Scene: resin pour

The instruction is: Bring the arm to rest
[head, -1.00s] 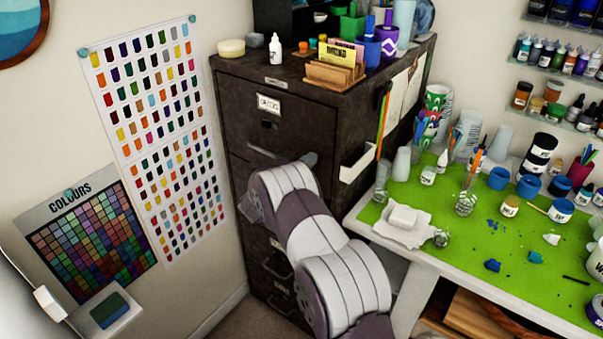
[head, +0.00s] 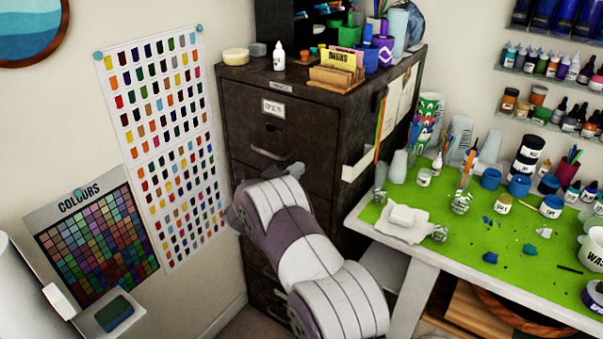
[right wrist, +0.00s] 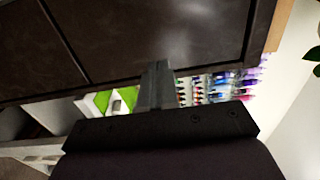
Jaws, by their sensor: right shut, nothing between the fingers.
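My right arm reaches in from the bottom of the head view toward the front of the dark filing cabinet (head: 240,120). Its gripper is mostly hidden behind the forearm; a grey tip (head: 296,169) shows just below the top drawer's handle (head: 270,153). In the right wrist view, my right gripper (right wrist: 156,82) has its fingers together with nothing between them. A dark cabinet face (right wrist: 130,45) fills much of that view close by. Whether the fingers touch it, I cannot tell. My left gripper is not in view.
A white desk with a green mat (head: 470,230) stands at right, holding paint jars, cups and a white block on a cloth. Pots, a small bottle (head: 279,56) and a wooden card holder (head: 337,76) crowd the cabinet top. Colour charts (head: 165,140) hang on the left wall.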

